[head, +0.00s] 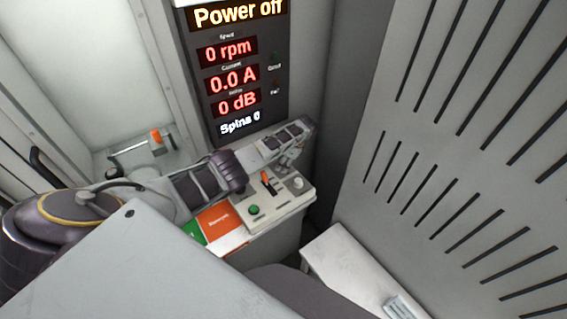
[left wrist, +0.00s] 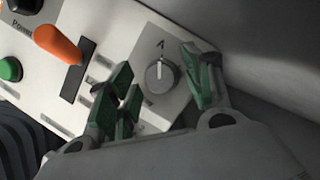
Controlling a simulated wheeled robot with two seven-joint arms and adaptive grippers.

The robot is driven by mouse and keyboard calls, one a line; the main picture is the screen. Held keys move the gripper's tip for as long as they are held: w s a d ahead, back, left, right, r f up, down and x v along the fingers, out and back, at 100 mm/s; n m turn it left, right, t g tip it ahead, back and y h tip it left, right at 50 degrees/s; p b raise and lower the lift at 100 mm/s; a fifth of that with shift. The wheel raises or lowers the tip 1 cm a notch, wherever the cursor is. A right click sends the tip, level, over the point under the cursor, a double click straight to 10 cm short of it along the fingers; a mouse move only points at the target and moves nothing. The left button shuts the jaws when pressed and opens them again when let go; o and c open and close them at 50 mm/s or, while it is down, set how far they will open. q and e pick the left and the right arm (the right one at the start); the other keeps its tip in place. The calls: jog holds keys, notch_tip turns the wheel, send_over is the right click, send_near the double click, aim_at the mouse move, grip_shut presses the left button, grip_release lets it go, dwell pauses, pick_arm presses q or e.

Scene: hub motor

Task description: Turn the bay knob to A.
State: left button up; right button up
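The bay knob (left wrist: 160,76) is a round grey knob with a pale pointer line on the light control panel (left wrist: 140,22). In the left wrist view the line points up towards a mark that looks like an A. In the head view the knob (head: 298,183) is small, at the right end of the panel. My left gripper (left wrist: 158,61) is open, with one green-padded finger on each side of the knob in the picture. A gap shows between fingers and knob. In the head view the left gripper (head: 291,158) is above the panel's back edge. My right gripper is not in view.
An orange lever (left wrist: 58,44) and a green button (left wrist: 10,70) are on the same panel. A display (head: 238,75) behind reads "Power off", 0 rpm, 0.0 A and 0 dB. A slotted grey wall (head: 470,150) stands to the right. A white surface (head: 345,265) lies low in front.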

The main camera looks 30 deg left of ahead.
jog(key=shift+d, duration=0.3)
pick_arm(q)
jog(key=shift+m, duration=0.5)
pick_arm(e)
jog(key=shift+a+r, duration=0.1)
